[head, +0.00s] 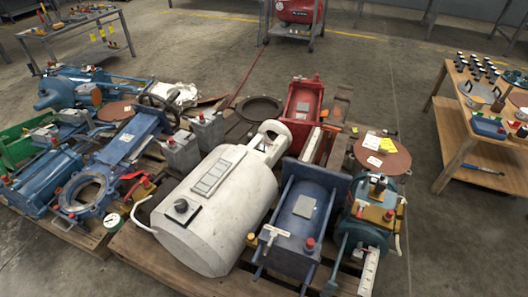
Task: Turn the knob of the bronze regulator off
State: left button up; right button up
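A bronze-coloured fitting (374,211) with a dark knob (378,185) on top sits on a teal machine at the right end of the near pallet. I cannot tell for sure which of the two is the regulator, nor read the knob's setting. Neither of my grippers is in view.
A white tank (215,215) and a blue machine (305,215) crowd the wooden pallet (130,252). More blue machinery (125,145) stands at left. A wooden table (455,145) with small items is at right. Concrete floor (450,250) is clear at lower right.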

aim_at(130, 201)
jog(key=k+j+u, duration=0.15)
jog(key=j+u, duration=0.75)
